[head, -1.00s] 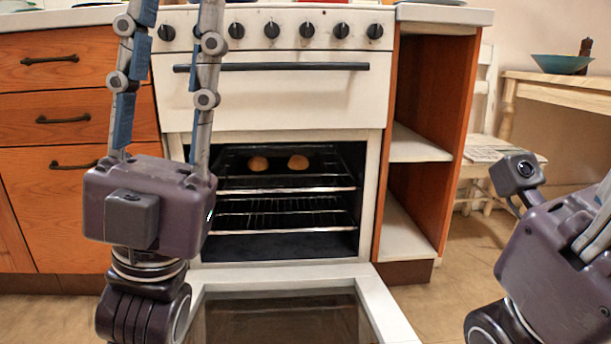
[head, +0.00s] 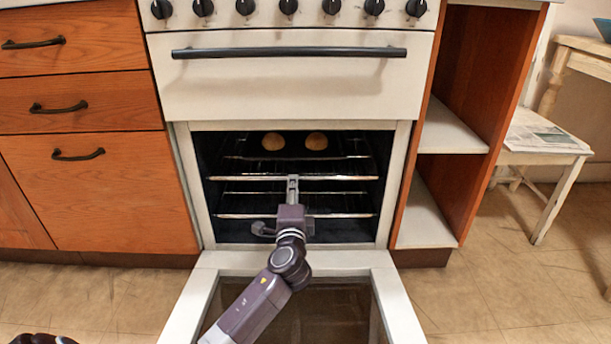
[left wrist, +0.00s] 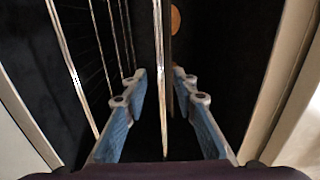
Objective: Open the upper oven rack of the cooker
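The white cooker (head: 290,85) stands ahead with its lower door (head: 190,310) folded down. The upper oven rack (head: 345,178) is inside the oven, with two round buns (head: 273,141) on it. Its edge also shows in the left wrist view (left wrist: 160,45). My left gripper (head: 292,180) is at the front bar of this rack. In the left wrist view its blue-padded fingers (left wrist: 160,85) are apart, one on each side of the rack edge, with gaps visible. The lower rack (head: 345,215) sits below it and shows at the left of the wrist view. My right gripper is out of view.
A dark handle bar (head: 290,52) and several knobs are above the oven opening. Wooden drawers (head: 80,90) stand left. The floor right of the door is clear.

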